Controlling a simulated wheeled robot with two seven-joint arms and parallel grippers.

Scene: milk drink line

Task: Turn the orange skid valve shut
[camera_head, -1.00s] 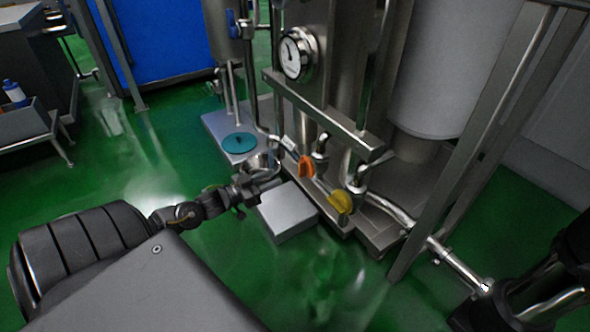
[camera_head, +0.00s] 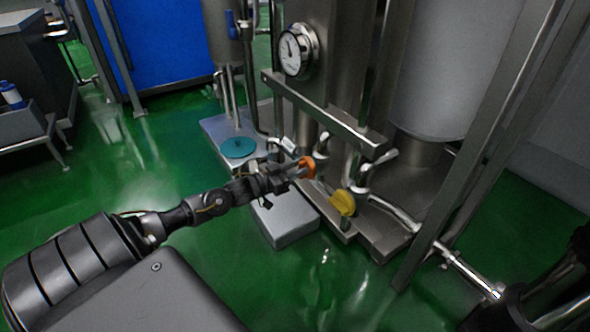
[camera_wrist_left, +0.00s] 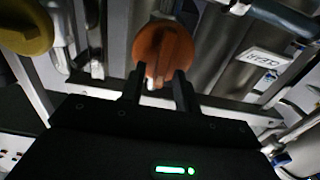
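The orange skid valve (camera_head: 308,167) sits on the pipework at the front of the steel skid. My left gripper (camera_head: 297,169) reaches it from the left in the head view, with its fingertips at the handle and covering part of it. In the left wrist view the orange valve (camera_wrist_left: 163,48) is a round knob with a raised bar, straight ahead of the fingers. The two fingers (camera_wrist_left: 157,86) are apart, one on each side of the knob's lower part. I cannot tell whether they touch it. My right gripper is out of view.
A yellow valve (camera_head: 342,203) is close by on the right of the orange one. A steel rail (camera_head: 322,117) crosses above them. A grey box (camera_head: 287,218) is on the green floor below my left gripper. A white label (camera_wrist_left: 264,58) hangs beside the orange valve.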

